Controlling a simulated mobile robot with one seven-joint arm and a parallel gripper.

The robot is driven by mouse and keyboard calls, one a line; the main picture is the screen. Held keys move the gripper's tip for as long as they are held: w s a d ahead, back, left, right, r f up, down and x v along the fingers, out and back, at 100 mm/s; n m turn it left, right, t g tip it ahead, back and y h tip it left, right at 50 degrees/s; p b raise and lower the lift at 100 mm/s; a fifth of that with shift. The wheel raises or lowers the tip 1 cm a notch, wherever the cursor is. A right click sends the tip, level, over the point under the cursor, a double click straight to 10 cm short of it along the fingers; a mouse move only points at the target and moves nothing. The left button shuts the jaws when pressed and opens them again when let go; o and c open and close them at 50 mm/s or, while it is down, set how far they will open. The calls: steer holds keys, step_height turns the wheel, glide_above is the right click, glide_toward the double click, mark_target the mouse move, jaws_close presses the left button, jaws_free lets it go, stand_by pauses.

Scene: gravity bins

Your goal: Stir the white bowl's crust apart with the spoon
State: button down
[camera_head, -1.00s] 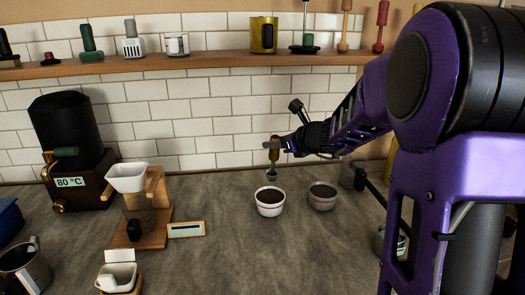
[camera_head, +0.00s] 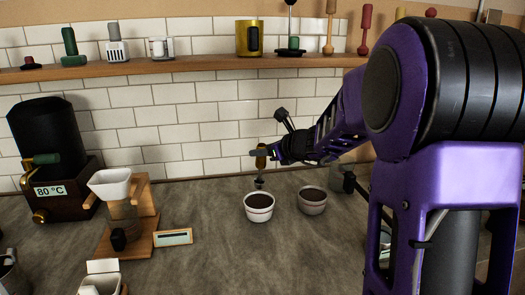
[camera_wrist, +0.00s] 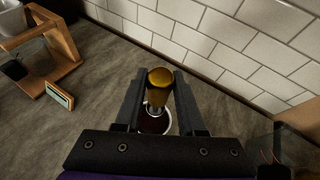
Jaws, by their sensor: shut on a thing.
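The white bowl (camera_head: 259,214) stands on the grey counter, filled with something dark brown; in the wrist view its rim (camera_wrist: 168,126) shows partly behind the spoon and jaws. My gripper (camera_head: 260,152) is shut on the spoon's brown handle and holds it upright. The spoon (camera_head: 261,162) hangs above the white bowl, its lower end near the bowl's back rim in the head view. I cannot tell whether it touches the dark surface. In the wrist view the handle's round golden top (camera_wrist: 160,77) sits between the fingers (camera_wrist: 158,100).
A greyish-pink bowl (camera_head: 312,208) with dark contents stands just right of the white one. A wooden dripper stand (camera_head: 145,205), a small display (camera_head: 173,237) and an 80 °C dispenser (camera_head: 50,150) are at left. A tiled wall (camera_head: 190,133) and a shelf (camera_head: 190,66) lie behind.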

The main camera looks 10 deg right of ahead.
steer(key=shift+f+b, duration=3.15)
steer(key=shift+f, duration=0.35)
